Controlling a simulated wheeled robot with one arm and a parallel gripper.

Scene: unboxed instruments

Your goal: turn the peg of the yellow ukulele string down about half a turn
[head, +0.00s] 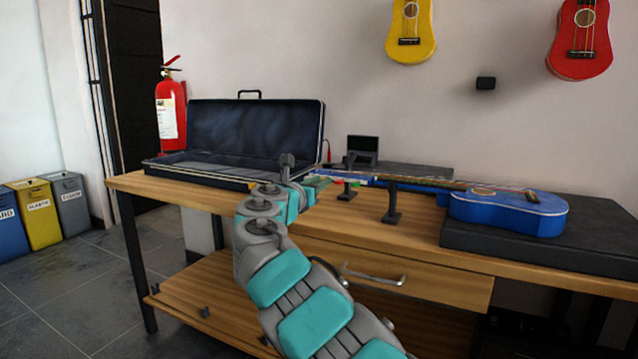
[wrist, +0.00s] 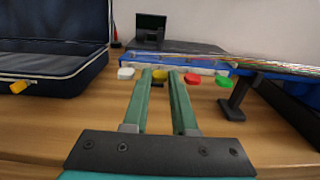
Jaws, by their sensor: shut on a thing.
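A blue ukulele (head: 510,214) lies on the bench, its body on a dark pad and its neck pointing left. Its blue headstock (wrist: 205,66) shows in the wrist view with a row of coloured pegs on the near side: white (wrist: 125,73), yellow (wrist: 160,75), red (wrist: 192,79) and green (wrist: 223,81). My gripper (wrist: 160,72) is shut on the yellow peg, one green finger on each side of it. In the head view my gripper (head: 320,183) reaches the headstock end, and the yellow peg cannot be made out there.
An open dark case (head: 255,140) stands at the left of the bench. A black neck stand (head: 391,203) is right of my gripper. A small dark-screened device (head: 362,148) stands behind the headstock. The white and red pegs sit close beside my fingers.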

